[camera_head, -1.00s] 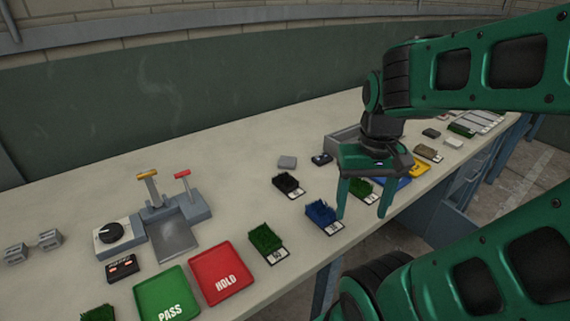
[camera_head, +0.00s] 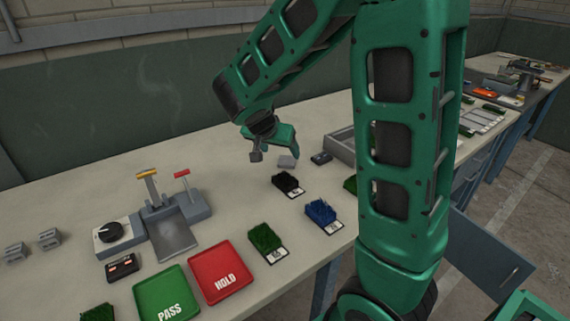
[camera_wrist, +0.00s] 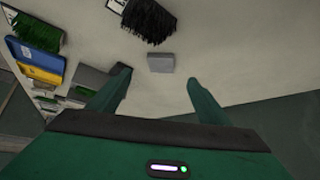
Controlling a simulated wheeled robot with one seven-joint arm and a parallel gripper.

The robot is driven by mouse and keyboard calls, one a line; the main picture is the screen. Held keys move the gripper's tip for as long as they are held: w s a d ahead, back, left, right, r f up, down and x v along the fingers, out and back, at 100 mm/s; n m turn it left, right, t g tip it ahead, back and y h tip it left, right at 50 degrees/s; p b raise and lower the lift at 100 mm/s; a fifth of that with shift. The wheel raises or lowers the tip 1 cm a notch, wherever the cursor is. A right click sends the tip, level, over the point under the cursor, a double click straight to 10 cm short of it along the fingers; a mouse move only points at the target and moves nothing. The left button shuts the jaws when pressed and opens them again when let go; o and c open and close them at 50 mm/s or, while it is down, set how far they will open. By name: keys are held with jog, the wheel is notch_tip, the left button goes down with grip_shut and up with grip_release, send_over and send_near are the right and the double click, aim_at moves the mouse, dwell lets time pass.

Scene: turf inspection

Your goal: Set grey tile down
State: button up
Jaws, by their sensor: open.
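The small grey tile (camera_head: 287,162) lies flat on the bench behind the black turf sample. In the wrist view the grey tile (camera_wrist: 160,62) shows ahead of and between my two fingers, with bare bench around it. My gripper (camera_head: 274,154) is open, with its fingers at the left of the tile in the head view. In the wrist view my open gripper (camera_wrist: 157,79) has nothing between its fingertips. I cannot tell the exact height of the fingers above the bench.
Black (camera_head: 288,183), blue (camera_head: 321,212) and green (camera_head: 265,238) turf samples stand in front. A dark small box (camera_head: 321,158) and a grey bin (camera_head: 341,145) are to the right. The red HOLD tray (camera_head: 221,272) and green PASS tray (camera_head: 167,297) lie front left. Bench left of the tile is clear.

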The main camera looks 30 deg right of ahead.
aim_at(286, 161)
jog(key=x, duration=0.4)
jog(key=shift+d+f, duration=0.15)
jog(key=shift+f, duration=0.05)
jog(key=x, duration=0.5)
jog(key=shift+w, duration=0.25)
jog(key=c, duration=1.4)
jog(key=shift+r, duration=0.45)
jog(key=shift+c, duration=0.2)
jog(key=r, duration=0.2)
jog(key=a+r, duration=0.1)
jog(key=r, duration=0.1)
jog(key=shift+s, duration=0.1)
jog(key=s+a+r, duration=0.5)
jog(key=a+r, duration=0.1)
jog(key=a, duration=0.3)
jog(key=shift+s+a, duration=0.2)
jog(key=shift+a, duration=0.05)
